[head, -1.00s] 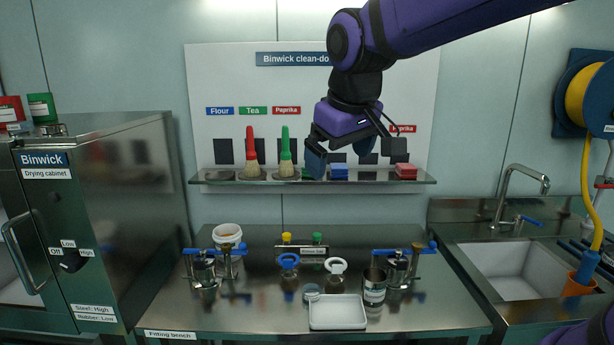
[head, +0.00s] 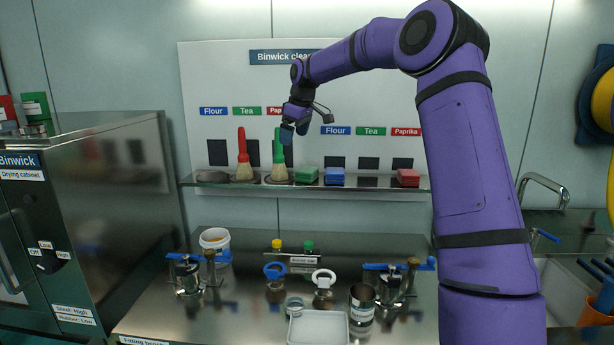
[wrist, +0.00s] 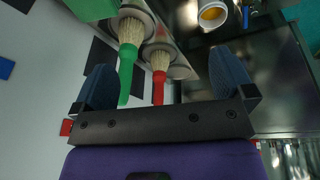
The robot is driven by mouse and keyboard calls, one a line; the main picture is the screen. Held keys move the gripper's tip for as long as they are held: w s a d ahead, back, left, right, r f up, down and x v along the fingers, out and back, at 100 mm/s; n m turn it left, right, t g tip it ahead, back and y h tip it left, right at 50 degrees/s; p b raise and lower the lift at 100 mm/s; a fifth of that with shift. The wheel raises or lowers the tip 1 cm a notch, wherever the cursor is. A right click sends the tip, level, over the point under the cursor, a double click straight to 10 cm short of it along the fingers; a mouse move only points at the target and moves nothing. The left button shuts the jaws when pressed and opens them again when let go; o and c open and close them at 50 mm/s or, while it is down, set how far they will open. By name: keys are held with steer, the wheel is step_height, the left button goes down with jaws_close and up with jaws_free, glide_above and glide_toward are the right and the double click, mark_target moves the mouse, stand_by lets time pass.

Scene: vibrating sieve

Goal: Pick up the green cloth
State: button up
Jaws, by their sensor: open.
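The green cloth (head: 306,174) is a folded block on the wall shelf, between the green-handled brush (head: 280,160) and the blue cloth (head: 335,176). A green block that looks like it also shows at the top left of the wrist view (wrist: 92,8). My gripper (head: 294,132) is open and empty, above the shelf near the top of the green brush, up and slightly left of the green cloth. In the wrist view my gripper (wrist: 165,78) has its fingers wide apart, with the green brush handle (wrist: 127,75) showing between them.
A red-handled brush (head: 243,160) stands left of the green one. A red cloth (head: 408,177) lies at the shelf's right end. Below, the steel bench (head: 240,310) holds jars, clamps and a white tray (head: 318,330). The drying cabinet (head: 110,200) is at left.

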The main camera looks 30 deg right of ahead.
steer(key=y, duration=0.2)
glide_toward(308, 169)
steer(key=shift+t, duration=0.3)
steer(key=x, duration=0.7)
steer(key=s+x, duration=0.1)
steer(key=x, duration=0.2)
steer(key=shift+w+a+f, duration=0.15)
steer(key=shift+a+f, duration=0.1)
steer(key=shift+f, duration=0.1)
steer(key=c, duration=0.7)
